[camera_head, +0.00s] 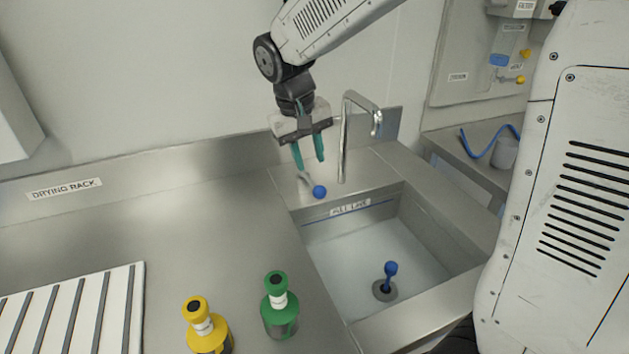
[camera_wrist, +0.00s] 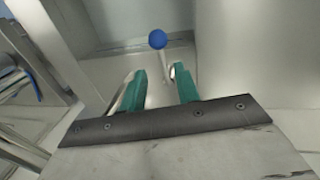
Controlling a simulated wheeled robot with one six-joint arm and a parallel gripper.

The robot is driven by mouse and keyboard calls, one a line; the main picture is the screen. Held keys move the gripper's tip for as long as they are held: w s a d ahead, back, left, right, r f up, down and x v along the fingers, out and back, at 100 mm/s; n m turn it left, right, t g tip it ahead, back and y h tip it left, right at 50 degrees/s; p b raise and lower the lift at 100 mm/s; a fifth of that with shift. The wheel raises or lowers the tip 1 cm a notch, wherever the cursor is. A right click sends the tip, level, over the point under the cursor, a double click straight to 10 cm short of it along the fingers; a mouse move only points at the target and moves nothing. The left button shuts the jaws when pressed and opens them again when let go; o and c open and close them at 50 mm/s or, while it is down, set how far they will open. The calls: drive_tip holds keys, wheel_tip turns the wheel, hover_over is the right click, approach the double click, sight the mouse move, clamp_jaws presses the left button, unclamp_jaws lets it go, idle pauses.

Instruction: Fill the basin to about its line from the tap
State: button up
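The steel basin (camera_head: 440,225) has a blue line (camera_head: 318,221) and a FILL LINE label (camera_head: 350,206) on its back wall. A blue-knobbed plug (camera_head: 390,268) stands upright at the drain. A pale bluish surface lies low in the basin, below the line; I cannot tell whether it is water. The chrome tap (camera_head: 344,140) arches over the basin; no stream shows from its spout. Its lever ends in a blue ball (camera_head: 319,191), also in the wrist view (camera_wrist: 158,39). My gripper (camera_head: 309,165) is open just above the lever, with the ball beyond its fingertips (camera_wrist: 158,76).
A green bottle (camera_head: 280,308) and a yellow bottle (camera_head: 205,328) stand on the counter left of the basin. A white slatted drying rack (camera_head: 75,310) lies at the left. A panel (camera_head: 485,70) and a side bench (camera_head: 465,150) are at the right. The counter's middle is clear.

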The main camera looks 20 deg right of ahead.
sight(311, 181)
drive_tip(key=f, duration=0.2)
drive_tip(key=d+f, duration=0.1)
drive_tip(key=f, duration=0.4)
drive_tip(key=shift+s+d+f, duration=0.15)
drive_tip(key=shift+d+f, duration=0.05)
drive_tip(key=shift+f, duration=0.1)
clamp_jaws()
drive_tip(key=shift+f, duration=0.1)
